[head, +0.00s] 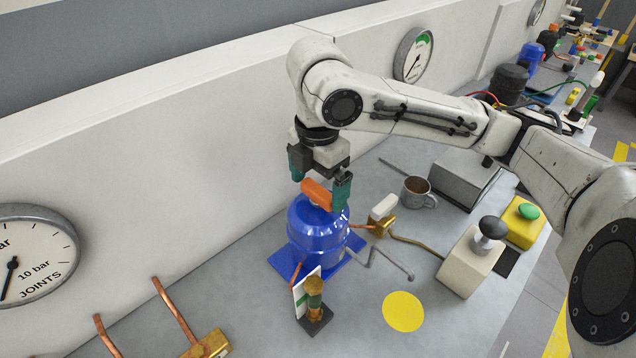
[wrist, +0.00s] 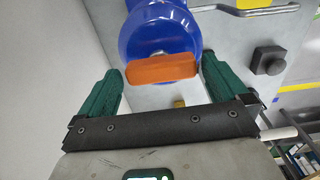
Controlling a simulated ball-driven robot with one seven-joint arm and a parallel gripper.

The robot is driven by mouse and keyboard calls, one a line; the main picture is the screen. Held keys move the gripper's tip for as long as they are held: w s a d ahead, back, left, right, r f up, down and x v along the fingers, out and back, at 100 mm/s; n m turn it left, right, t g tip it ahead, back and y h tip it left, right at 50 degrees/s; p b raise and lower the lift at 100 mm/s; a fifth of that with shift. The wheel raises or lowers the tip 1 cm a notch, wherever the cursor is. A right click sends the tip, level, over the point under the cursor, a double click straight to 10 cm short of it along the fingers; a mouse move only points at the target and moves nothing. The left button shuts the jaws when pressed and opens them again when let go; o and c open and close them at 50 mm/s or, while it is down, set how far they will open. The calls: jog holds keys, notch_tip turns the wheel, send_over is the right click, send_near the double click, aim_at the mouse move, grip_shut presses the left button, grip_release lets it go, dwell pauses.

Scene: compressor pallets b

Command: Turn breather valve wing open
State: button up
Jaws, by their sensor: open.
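An orange wing (head: 317,194) sits on top of a blue tank (head: 318,236) standing on the grey bench. My gripper (head: 321,187) is above the tank, with its two green fingers on either side of the wing. In the wrist view, the orange wing (wrist: 162,69) lies crosswise between the open fingertips of my gripper (wrist: 160,80), with a gap at each end. The wing's long side faces the camera there, and the blue tank (wrist: 158,32) shows behind it. I cannot tell whether a finger touches the wing.
A brass fitting with a white handle (head: 382,212) and a metal mug (head: 418,192) stand right of the tank. A brass post (head: 314,292) stands close in front. A lever box (head: 472,258) and a green-button box (head: 523,222) are further right. The wall (head: 150,150) runs behind.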

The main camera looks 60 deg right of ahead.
aim_at(319, 189)
notch_tip(319, 189, up, 10)
jog(key=shift+r, duration=0.15)
jog(key=shift+s, duration=0.1)
dwell(0.7)
